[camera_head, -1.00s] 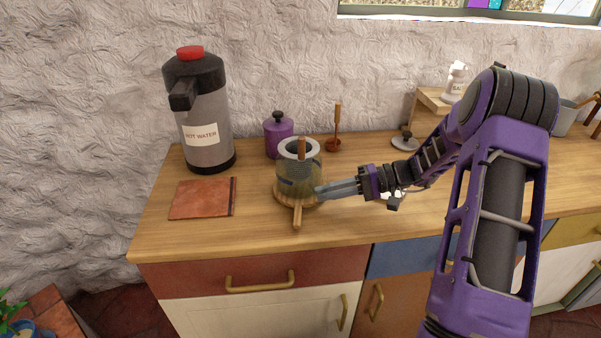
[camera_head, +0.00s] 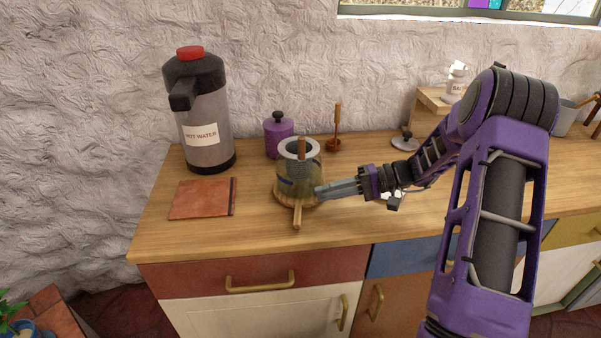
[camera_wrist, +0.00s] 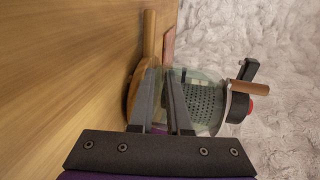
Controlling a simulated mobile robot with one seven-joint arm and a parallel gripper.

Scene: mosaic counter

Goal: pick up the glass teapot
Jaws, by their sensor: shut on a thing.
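The glass teapot (camera_head: 287,174) is see-through, with a grey rim and a wooden handle piece rising at its front. It stands upright on a round wooden trivet (camera_head: 297,214) whose handle points toward the counter's front edge. My gripper (camera_head: 318,192) reaches in from the right, low on the teapot's side. In the wrist view, the fingers of my gripper (camera_wrist: 160,85) are shut on the teapot (camera_wrist: 208,78), close above the trivet (camera_wrist: 132,92). The perforated strainer shows through the glass. The exact contact is partly hidden by the fingers.
A hot water dispenser (camera_head: 209,125) stands at the back left, with a terracotta board (camera_head: 200,199) in front. A purple lidded jar (camera_head: 278,138) and a wooden upright utensil (camera_head: 336,125) stand behind the teapot. The counter's front left (camera_head: 215,235) is clear.

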